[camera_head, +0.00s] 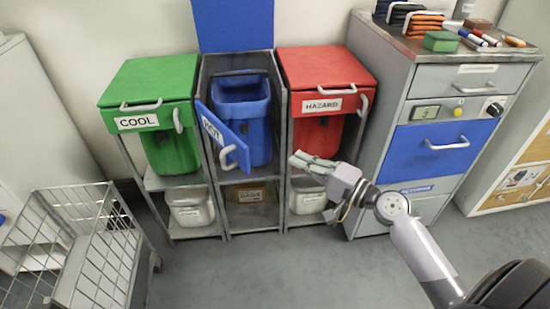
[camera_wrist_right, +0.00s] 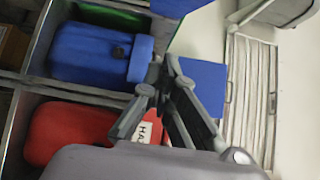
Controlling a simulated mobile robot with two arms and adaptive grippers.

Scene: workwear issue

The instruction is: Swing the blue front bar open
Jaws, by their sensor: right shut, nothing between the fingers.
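The blue front bar (camera_head: 224,137) stands swung out at an angle from the middle bay, its left end at the left post. It carries a partly legible white label and a pale handle (camera_head: 228,157) near its free end. The blue bin (camera_head: 243,105) behind it shows through the opening, and also in the right wrist view (camera_wrist_right: 90,52). My right gripper (camera_head: 297,160) is shut and empty, right of the bar and apart from it, in front of the red bin. Its fingers also show in the right wrist view (camera_wrist_right: 168,70). My left gripper is out of view.
The blue lid (camera_head: 233,25) stands raised. Left is a green COOL bin (camera_head: 165,150); right is a red HAZARD bin (camera_head: 315,135). A grey drawer cabinet (camera_head: 385,120) stands at right, a wire cage cart (camera_head: 108,245) at front left. The middle floor is clear.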

